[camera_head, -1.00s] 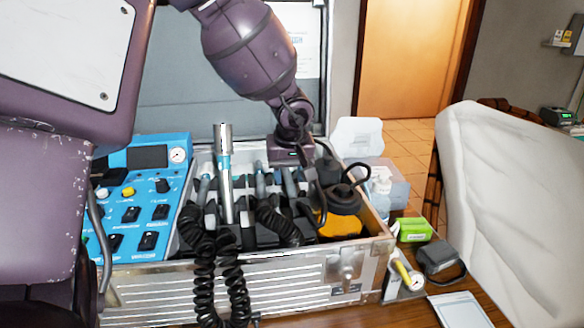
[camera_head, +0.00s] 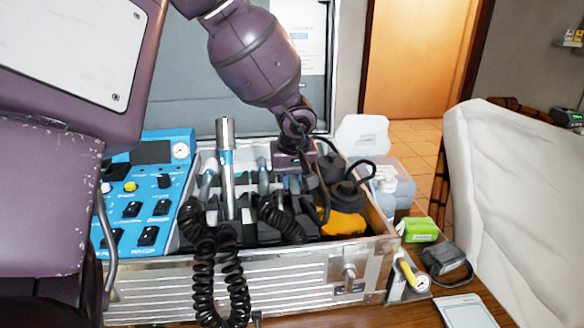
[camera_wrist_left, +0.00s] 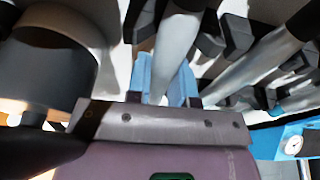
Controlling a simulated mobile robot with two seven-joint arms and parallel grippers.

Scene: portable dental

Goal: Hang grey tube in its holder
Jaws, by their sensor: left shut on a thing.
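My left gripper (camera_head: 294,172) reaches down from above into the rear middle of the open metal case. In the left wrist view its blue fingers (camera_wrist_left: 167,85) are shut on a pale grey tube (camera_wrist_left: 176,48), which runs between them. In the head view the gripper and nearby cables mostly hide this tube. Black holders (camera_wrist_left: 237,35) with other grey tubes stand beside it in the wrist view. Whether the held tube sits in a holder, I cannot tell. My right gripper is not in view.
The metal case (camera_head: 290,282) holds a blue control panel (camera_head: 150,208), an upright silver handpiece (camera_head: 226,170), coiled black cords (camera_head: 238,290) and black cylinders (camera_head: 345,196) close right of the gripper.

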